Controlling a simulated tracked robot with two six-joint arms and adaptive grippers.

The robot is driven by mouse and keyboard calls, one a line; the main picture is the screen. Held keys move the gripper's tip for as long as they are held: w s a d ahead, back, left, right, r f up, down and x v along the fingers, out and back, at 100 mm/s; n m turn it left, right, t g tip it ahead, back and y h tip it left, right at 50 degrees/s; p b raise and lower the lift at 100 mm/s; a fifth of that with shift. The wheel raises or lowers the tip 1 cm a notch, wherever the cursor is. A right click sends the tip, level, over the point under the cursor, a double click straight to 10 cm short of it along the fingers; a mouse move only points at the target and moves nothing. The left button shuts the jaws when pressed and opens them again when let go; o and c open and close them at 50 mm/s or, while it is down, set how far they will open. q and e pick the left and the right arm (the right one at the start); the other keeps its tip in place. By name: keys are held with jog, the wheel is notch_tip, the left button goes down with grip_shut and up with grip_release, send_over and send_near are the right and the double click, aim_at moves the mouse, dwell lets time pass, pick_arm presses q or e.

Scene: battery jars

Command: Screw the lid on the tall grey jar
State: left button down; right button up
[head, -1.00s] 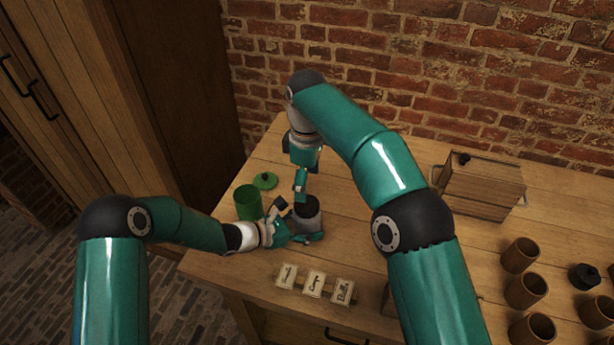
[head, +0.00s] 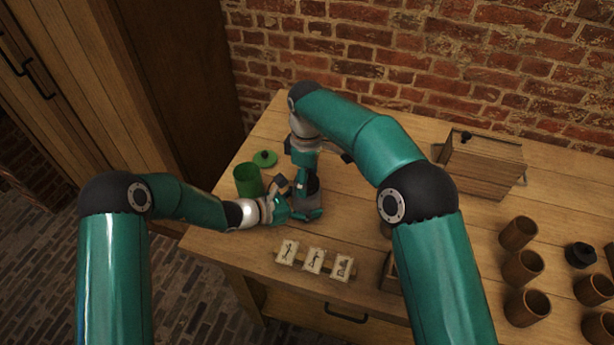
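The grey jar (head: 312,204) stands upright near the table's left front, largely hidden by my grippers. My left gripper (head: 294,201) has its fingers on either side of the jar, low down, and looks closed around it. My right gripper (head: 308,186) points straight down over the jar's top, at or just above it. Its fingertips and the jar's top are too covered to tell whether it grips a lid. A dark top showed on the jar earlier; whether it is a lid or the opening is unclear.
An open green jar (head: 248,180) stands left of the grippers, with a green lid (head: 265,158) behind it. Picture cards (head: 314,260) stand at the front edge. A wooden box (head: 484,166), brown cups (head: 524,268) and a black lid (head: 580,255) are to the right.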

jog(key=c, duration=0.8)
jog(key=shift+m, duration=0.9)
jog(key=o, duration=1.3)
jog(key=shift+o, duration=0.2)
notch_tip(320, 180, up, 12)
